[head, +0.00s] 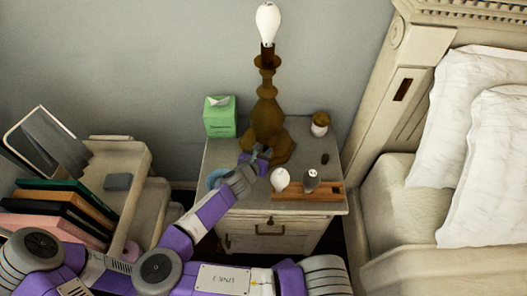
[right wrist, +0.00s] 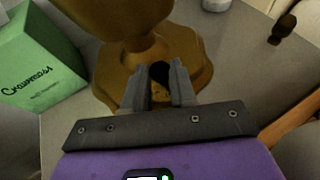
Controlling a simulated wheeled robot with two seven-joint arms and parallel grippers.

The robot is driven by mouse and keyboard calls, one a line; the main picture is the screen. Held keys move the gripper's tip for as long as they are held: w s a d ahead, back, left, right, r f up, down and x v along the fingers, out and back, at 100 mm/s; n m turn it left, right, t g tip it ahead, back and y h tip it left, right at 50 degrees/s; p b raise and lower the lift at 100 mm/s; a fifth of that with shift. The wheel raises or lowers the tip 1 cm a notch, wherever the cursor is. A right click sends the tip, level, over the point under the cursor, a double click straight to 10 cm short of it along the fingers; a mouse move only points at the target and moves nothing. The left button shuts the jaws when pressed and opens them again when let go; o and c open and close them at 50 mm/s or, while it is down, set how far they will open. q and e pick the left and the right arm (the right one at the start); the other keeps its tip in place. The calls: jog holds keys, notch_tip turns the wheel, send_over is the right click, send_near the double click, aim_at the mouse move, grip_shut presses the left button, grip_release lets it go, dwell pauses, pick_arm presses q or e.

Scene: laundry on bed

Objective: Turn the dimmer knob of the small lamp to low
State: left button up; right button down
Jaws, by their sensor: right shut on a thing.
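The small lamp (head: 267,105) stands upright on the nightstand, with a brown turned base and a bare white bulb on top. In the right wrist view its scalloped foot (right wrist: 190,50) fills the upper middle. The dark dimmer knob (right wrist: 160,73) sits on the front of the foot. My right gripper (head: 262,153) reaches the front of the lamp foot. In the right wrist view its two grey fingers (right wrist: 161,86) are shut on the knob, one on each side. The knob's setting cannot be read. My left gripper is not in view.
A green tissue box (head: 219,117) stands left of the lamp. A small jar (head: 320,124) and a dark small object (head: 325,158) are to its right. The bed (head: 400,215) is at right.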

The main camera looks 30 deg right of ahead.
jog(key=shift+w+a+r+m+g+h+p, duration=0.1)
jog(key=shift+m+g+h+p, duration=0.15)
jog(key=shift+m+g+p, duration=0.5)
jog(key=shift+w+r+m+g+h+p, duration=0.1)
jog(key=shift+w+m+g+h+p, duration=0.2)
jog(key=shift+p, duration=0.85)
jog(key=shift+s+a+m+g+h+p, duration=0.15)
jog(key=shift+m+g+p, duration=0.45)
jog(key=shift+p, duration=0.35)
jog(key=shift+w+f+m+g+h+p, duration=0.15)
jog(key=shift+w+m+g+h+p, duration=0.15)
jog(key=shift+m+g+p, duration=0.4)
jog(key=shift+w+m+g, duration=0.1)
jog(key=shift+m+g, duration=0.35)
jog(key=shift+g, duration=0.3)
jog(key=m+g, duration=0.1)
jog(key=m+g+b, duration=0.1)
jog(key=g, duration=0.1)
jog(key=shift+w+f+m, duration=0.2)
jog(key=shift+w+m, duration=0.05)
jog(key=shift+m, duration=0.05)
jog(key=shift+w+d+m+g+y+b, duration=0.1)
jog(key=shift+w+m+g+y+b, duration=0.1)
jog(key=shift+m+g+b, duration=0.55)
jog(key=shift+w+d+m+g+y+b, duration=0.15)
jog(key=shift+m+g+b, duration=0.25)
jog(key=shift+m+g, duration=0.65)
jog(key=shift+s+a, duration=0.1)
